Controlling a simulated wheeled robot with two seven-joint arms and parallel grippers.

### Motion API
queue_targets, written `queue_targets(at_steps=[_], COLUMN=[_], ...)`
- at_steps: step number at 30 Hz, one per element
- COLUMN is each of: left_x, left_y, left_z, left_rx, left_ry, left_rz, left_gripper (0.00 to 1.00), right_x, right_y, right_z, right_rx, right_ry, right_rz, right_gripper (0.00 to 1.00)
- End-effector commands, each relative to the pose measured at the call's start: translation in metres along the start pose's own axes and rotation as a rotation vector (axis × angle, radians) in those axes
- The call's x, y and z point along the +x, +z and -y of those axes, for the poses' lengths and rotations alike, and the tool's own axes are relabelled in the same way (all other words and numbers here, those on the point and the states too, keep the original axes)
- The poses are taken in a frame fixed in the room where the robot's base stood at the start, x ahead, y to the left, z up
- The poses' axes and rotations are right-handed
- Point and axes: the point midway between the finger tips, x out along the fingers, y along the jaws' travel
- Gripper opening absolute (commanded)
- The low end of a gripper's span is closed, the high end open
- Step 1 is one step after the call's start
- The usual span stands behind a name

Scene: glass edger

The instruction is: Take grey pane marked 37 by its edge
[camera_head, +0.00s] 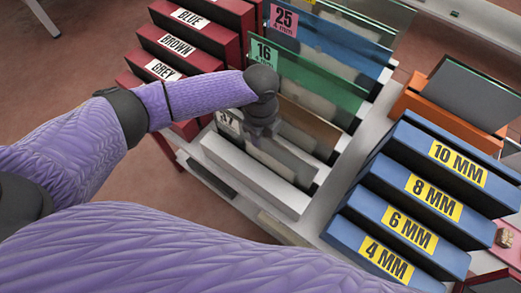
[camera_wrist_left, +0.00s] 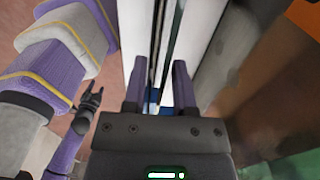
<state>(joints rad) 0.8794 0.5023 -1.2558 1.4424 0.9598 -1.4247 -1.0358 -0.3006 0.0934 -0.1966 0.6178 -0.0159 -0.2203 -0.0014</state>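The grey pane marked 37 stands on edge in the front slot of a white rack. Its label (camera_head: 228,122) is partly covered by my arm, and its grey face (camera_head: 288,160) shows below my left gripper. My left gripper (camera_head: 262,137) points down at the pane's upper edge. In the left wrist view its two fingers (camera_wrist_left: 158,88) are apart, with a thin upright edge (camera_wrist_left: 155,55) between them and gaps on both sides. My right gripper (camera_wrist_left: 90,97) shows small at the left of the wrist view, away from the rack; its fingers look spread.
Behind stand a brown pane (camera_head: 312,125), the green pane marked 16 (camera_head: 310,75) and the blue pane marked 25 (camera_head: 335,45). A white rail (camera_head: 255,175) runs in front. Red colour-labelled boxes (camera_head: 180,45) stand left; blue millimetre-labelled boxes (camera_head: 415,200) stand right.

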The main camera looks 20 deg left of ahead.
Motion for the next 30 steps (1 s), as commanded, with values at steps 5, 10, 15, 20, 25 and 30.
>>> queue_targets(at_steps=[5, 10, 15, 20, 25, 30], left_x=[-0.0002, -0.0002, -0.0003, -0.0003, -0.0003, -0.0003], left_y=[0.0, 0.0, 0.0, 0.0001, 0.0001, 0.0001], left_z=[0.0001, 0.0001, 0.0001, 0.0001, 0.0001, 0.0001], left_rx=[0.0, 0.0, -0.001, -0.001, -0.001, -0.001], left_ry=[0.0, 0.0, 0.0, 0.0, 0.0, 0.0], left_rz=[0.0, 0.0, 0.0, 0.0, 0.0, 0.0], left_gripper=[0.0, 0.0, 0.0, 0.0, 0.0, 0.0], right_x=[0.0, 0.0, 0.0001, 0.0001, 0.0001, 0.0001], right_y=[-0.0007, -0.0007, -0.0003, 0.0, 0.0002, 0.0003], right_z=[0.0014, 0.0018, 0.0018, 0.0018, 0.0018, 0.0017], right_rx=[0.001, 0.001, 0.001, 0.001, 0.001, 0.001], right_ry=[-0.002, -0.003, -0.003, -0.003, -0.003, -0.003], right_rz=[-0.001, -0.001, 0.0, 0.001, 0.002, 0.002], right_gripper=[0.59, 0.59, 0.59, 0.59, 0.59, 0.59])
